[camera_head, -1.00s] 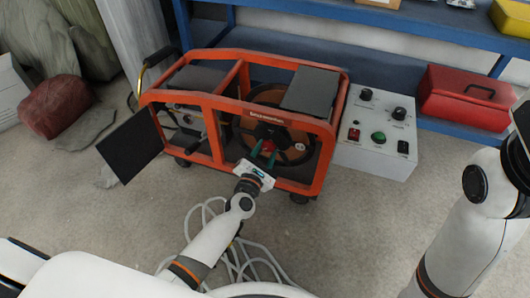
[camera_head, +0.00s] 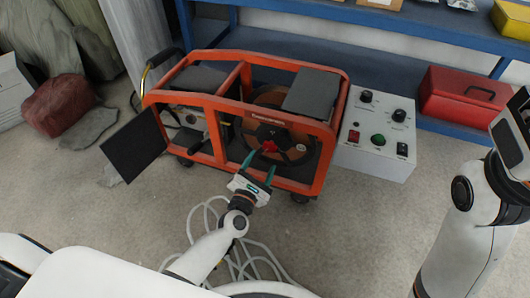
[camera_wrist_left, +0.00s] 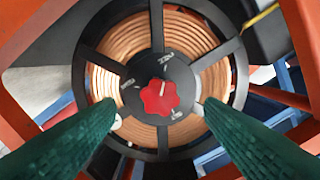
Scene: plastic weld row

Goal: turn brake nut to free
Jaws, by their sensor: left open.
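The red brake nut (camera_head: 269,146) sits at the hub of the black spool of copper-coloured wire inside the orange-framed machine (camera_head: 318,185). In the left wrist view the nut (camera_wrist_left: 160,97) is a lobed knob with a pale line on it, centred on the black hub, with small markings around it. My left gripper (camera_head: 259,163) is open and empty in front of the nut, apart from it. Its green fingers (camera_wrist_left: 160,110) stand wide on either side, below the nut in the left wrist view. My right arm shows at the right edge; its fingertips cannot be made out.
The orange frame bars surround the spool opening. A grey control box (camera_head: 374,154) with knobs and buttons stands right of the machine. A black panel (camera_head: 129,151) hangs open at left. Pale cables lie on the floor below. A red toolbox (camera_head: 465,97) sits on the blue shelf.

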